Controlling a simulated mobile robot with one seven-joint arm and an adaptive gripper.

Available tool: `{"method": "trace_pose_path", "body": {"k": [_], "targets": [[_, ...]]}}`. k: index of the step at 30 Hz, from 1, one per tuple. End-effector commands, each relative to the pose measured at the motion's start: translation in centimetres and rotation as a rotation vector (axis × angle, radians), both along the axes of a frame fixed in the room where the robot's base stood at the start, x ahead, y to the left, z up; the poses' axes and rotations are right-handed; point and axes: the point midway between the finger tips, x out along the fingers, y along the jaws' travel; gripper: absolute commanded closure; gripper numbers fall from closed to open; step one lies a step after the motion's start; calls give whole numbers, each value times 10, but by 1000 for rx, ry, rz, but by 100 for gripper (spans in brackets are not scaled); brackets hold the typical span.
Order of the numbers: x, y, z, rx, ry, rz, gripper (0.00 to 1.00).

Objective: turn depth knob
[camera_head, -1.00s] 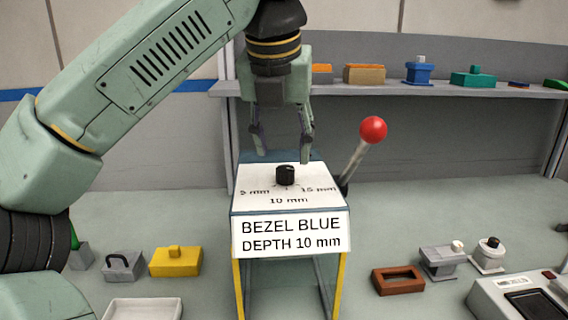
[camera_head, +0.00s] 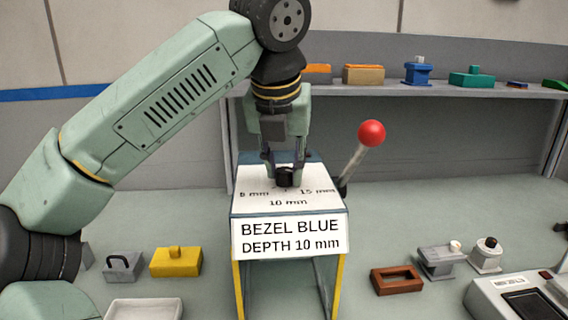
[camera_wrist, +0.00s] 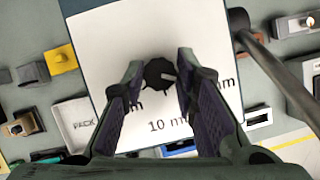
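The black depth knob (camera_head: 284,179) stands on the white top panel (camera_head: 250,207) of the press-like stand, with marks for 5 mm, 10 mm and 15 mm around it. The front label (camera_head: 290,236) reads "BEZEL BLUE DEPTH 10 mm". My gripper (camera_head: 284,180) points down over the panel with its fingers at the knob. In the wrist view the knob (camera_wrist: 159,73) lies between the tips of my open gripper (camera_wrist: 160,80), with a visible gap at least on the left. A pale pointer line on the knob aims toward the right in that view.
A lever with a red ball (camera_head: 371,133) rises at the stand's right. A yellow block (camera_head: 176,262) and a white tray (camera_head: 143,309) are at left. A brown frame (camera_head: 397,280) and a grey device (camera_head: 520,297) are at right. A shelf (camera_head: 390,90) with coloured parts runs behind.

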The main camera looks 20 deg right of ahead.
Motion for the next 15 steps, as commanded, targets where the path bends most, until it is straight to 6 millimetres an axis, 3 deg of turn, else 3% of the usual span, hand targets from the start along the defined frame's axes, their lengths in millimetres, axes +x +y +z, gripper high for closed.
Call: {"method": "trace_pose_path", "body": {"k": [10, 15], "targets": [[0, 0, 0, 0, 0, 0, 99], [0, 0, 0, 0, 0, -2, 100]]}}
